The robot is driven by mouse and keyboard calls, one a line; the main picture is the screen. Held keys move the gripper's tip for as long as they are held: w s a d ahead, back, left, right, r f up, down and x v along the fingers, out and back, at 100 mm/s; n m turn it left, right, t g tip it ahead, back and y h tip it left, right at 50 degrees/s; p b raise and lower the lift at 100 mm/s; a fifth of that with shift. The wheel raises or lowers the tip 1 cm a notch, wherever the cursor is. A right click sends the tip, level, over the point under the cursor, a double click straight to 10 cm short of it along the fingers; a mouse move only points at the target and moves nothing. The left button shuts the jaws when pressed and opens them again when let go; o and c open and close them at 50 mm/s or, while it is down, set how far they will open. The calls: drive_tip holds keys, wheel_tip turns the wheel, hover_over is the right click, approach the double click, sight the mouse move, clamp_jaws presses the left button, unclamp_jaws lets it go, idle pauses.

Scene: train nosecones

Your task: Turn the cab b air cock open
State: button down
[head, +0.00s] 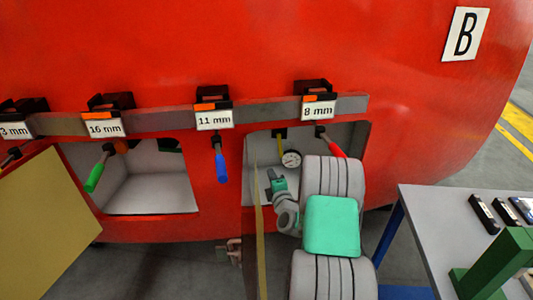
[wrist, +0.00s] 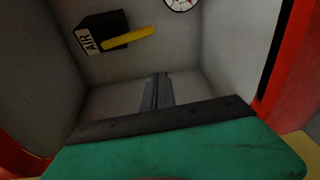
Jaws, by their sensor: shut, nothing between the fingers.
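The air cock is a black block (wrist: 100,31) marked AIR with a yellow handle (wrist: 129,39), at the upper left of the wrist view.
A round gauge (head: 291,158) sits beside the cock. An open door panel (head: 259,215) stands edge-on left of my arm. Tools with green, blue (head: 221,167) and red (head: 331,143) handles hang from the labelled rail (head: 262,112). A grey table (head: 430,222) stands at right.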

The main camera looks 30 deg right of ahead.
sight(280, 144)
drive_tip(key=r+p+x, duration=0.1)
drive_tip(key=p+x, duration=0.2)
drive_tip(key=x, duration=0.7)
drive_tip(key=shift+t, duration=0.3)
drive_tip(key=d, duration=0.1)
drive_tip(key=s+d, duration=0.2)
drive_tip(key=shift+s+d+r+p, duration=0.1)
drive_tip(key=shift+d+r+p, duration=0.2)
drive_tip(key=shift+d+r, duration=0.1)
drive_tip(key=shift+f+n+b, duration=0.15)
drive_tip(key=shift+n+b, duration=0.15)
drive_tip(key=shift+b, duration=0.2)
